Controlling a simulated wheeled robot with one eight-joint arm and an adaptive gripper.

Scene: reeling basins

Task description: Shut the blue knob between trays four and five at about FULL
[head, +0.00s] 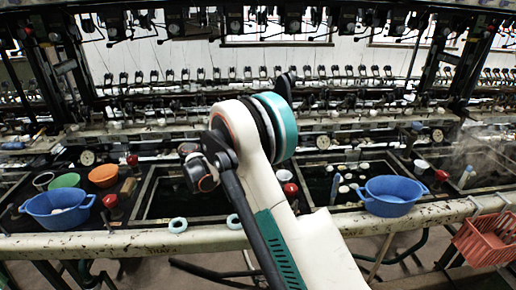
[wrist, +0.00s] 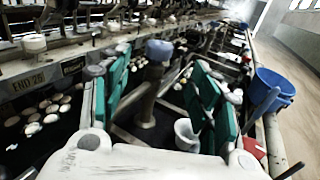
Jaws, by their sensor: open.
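In the wrist view a dull blue knob (wrist: 159,48) sits on top of an upright metal pipe. It shows between the two teal fingers of my gripper (wrist: 160,72), a little beyond their tips. The fingers stand wide apart and hold nothing; I see no contact with the knob. In the head view my arm covers the middle of the bench, and the gripper and this knob are hidden behind it. A dark tray (head: 146,193) lies left of the arm and another tray with pale cocoons (head: 345,180) lies right of it.
A blue basin (head: 60,222) stands at the front left, beside a green bowl (head: 64,180) and an orange bowl (head: 103,175). Another blue basin (head: 391,203) stands right of my arm. A red basket (head: 486,240) hangs at the far right. A white cup (wrist: 187,134) is near the right finger.

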